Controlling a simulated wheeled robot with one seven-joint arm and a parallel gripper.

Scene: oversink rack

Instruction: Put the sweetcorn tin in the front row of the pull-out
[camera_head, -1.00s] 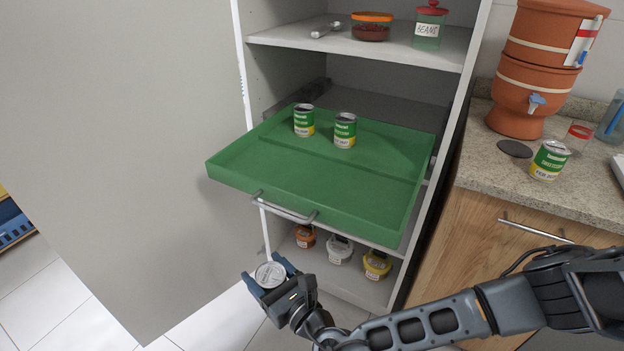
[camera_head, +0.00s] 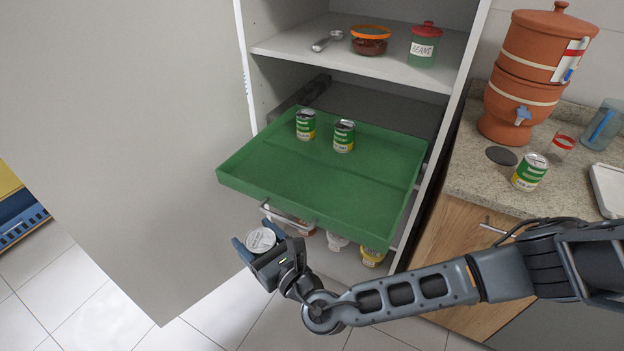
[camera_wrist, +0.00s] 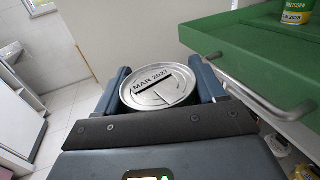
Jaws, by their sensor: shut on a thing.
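My gripper (camera_head: 262,244) is shut on a tin (camera_head: 261,240), in front of and a little below the front left edge of the green pull-out (camera_head: 270,185). In the wrist view the tin's silver lid (camera_wrist: 160,88) reads "MAR 2027"; its side label is hidden. The pull-out is drawn out of the cabinet. Two green and yellow tins stand upright towards its back, a left one (camera_head: 306,125) and a right one (camera_head: 344,136). The front part of the pull-out is bare.
The pull-out's metal handle (camera_head: 285,216) juts out close to my gripper. A large grey door or panel (camera_head: 120,130) stands at left. Lidded jars (camera_head: 372,257) stand on the shelf below. Another green tin (camera_head: 530,172) stands on the counter at right, near a clay water dispenser (camera_head: 515,110).

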